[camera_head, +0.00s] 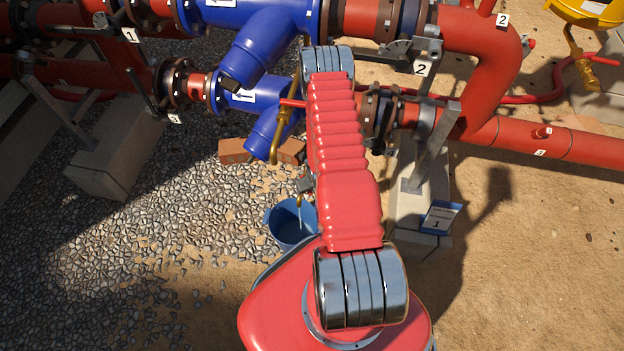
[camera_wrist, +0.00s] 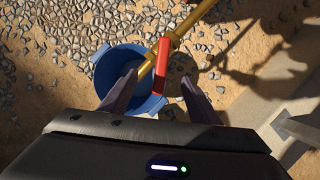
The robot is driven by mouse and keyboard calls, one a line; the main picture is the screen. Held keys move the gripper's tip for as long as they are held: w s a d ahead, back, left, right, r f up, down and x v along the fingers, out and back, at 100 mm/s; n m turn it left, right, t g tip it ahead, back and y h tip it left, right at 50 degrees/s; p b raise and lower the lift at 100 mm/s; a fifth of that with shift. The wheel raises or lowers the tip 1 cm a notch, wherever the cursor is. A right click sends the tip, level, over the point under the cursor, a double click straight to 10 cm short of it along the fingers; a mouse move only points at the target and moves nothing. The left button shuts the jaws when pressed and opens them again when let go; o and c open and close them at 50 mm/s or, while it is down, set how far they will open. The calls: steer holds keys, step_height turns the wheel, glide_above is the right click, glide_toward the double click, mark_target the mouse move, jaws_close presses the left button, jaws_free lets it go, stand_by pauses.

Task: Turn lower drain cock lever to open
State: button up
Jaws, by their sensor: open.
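In the wrist view, a red lever (camera_wrist: 164,62) sits on a slanting brass drain pipe (camera_wrist: 190,25). My gripper (camera_wrist: 160,84) is open, with one dark finger on each side of the lever's lower part. I cannot tell whether either finger touches it. A blue bucket (camera_wrist: 104,72) lies below, partly hidden by the fingers. In the head view the bucket (camera_head: 287,240) stands on the gravel under a small brass spout (camera_head: 299,200), with a thin pale streak below the spout. A red handle (camera_head: 292,103) shows at the brass pipe (camera_head: 281,130). My arm hides the gripper there.
Blue strainers (camera_head: 262,38) and red pipes (camera_head: 480,30) stand behind my arm. Bricks (camera_head: 236,151) lie on the gravel. A concrete support (camera_head: 405,215) with a blue-framed sign (camera_head: 440,217) stands right of the arm. Open sand lies farther right.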

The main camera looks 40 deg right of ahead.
steer(key=shift+v, duration=2.95)
steer(key=v, duration=1.3)
steer(key=shift+s+r, duration=0.2)
steer(key=shift+r, duration=0.05)
steer(key=shift+s, duration=0.2)
